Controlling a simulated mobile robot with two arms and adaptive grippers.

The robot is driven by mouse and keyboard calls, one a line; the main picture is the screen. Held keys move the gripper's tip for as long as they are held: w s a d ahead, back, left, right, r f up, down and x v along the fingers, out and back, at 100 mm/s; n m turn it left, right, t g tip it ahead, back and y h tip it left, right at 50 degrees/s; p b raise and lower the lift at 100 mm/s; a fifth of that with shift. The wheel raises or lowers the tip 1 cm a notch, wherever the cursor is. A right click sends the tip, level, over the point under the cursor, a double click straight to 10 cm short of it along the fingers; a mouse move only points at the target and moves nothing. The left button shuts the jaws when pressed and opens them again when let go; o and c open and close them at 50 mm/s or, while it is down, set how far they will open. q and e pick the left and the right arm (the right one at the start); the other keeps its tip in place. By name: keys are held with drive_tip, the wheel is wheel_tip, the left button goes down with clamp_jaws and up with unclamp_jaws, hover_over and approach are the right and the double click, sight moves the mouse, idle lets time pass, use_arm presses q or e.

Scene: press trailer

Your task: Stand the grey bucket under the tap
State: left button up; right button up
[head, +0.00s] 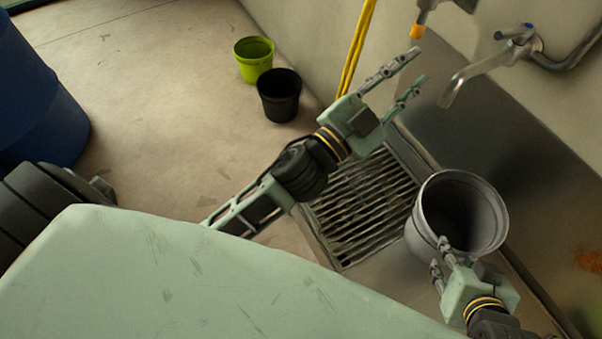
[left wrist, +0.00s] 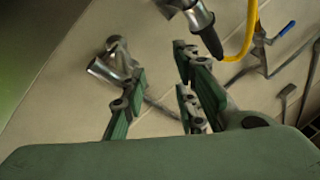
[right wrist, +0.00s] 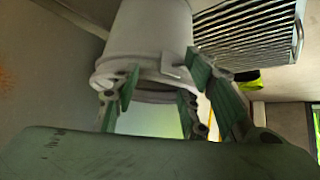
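The grey bucket (head: 422,225) stands on the steel surface at the right of the floor grate, its open mouth showing in the head view. It also shows in the right wrist view (right wrist: 152,35). My right gripper (head: 441,257) is at the bucket's near side, fingers apart beside the rim; whether they touch it I cannot tell. The silver tap (head: 470,78) comes out of the wall at the upper right, its spout pointing down. My left gripper (head: 410,77) is open and empty, left of the spout; its fingers also show in the left wrist view (left wrist: 158,92).
The slatted grate (head: 357,213) lies left of the bucket. A green pot (head: 253,66) and a black pot (head: 279,103) stand on the floor by the wall. A yellow hose (head: 357,45) hangs there. A blue barrel (head: 35,100) stands at left. The floor between is clear.

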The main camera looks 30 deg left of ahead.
use_arm(q)
drive_tip(key=s+a+f+n+g+y, duration=0.3)
drive_tip(key=a+f+n+y, duration=0.15)
drive_tip(key=f, duration=0.35)
drive_tip(key=s+a+f+n+g+y, duration=0.35)
drive_tip(key=a+f, duration=0.25)
drive_tip(key=f, duration=0.3)
drive_tip(key=s+f+n+g+h, duration=0.1)
drive_tip(key=s+f+g, duration=0.3)
drive_tip(key=s+f, duration=0.3)
drive_tip(key=shift+s+a+g, duration=0.35)
drive_tip(key=shift+s+a, duration=0.1)
drive_tip(key=shift+s, duration=0.65)
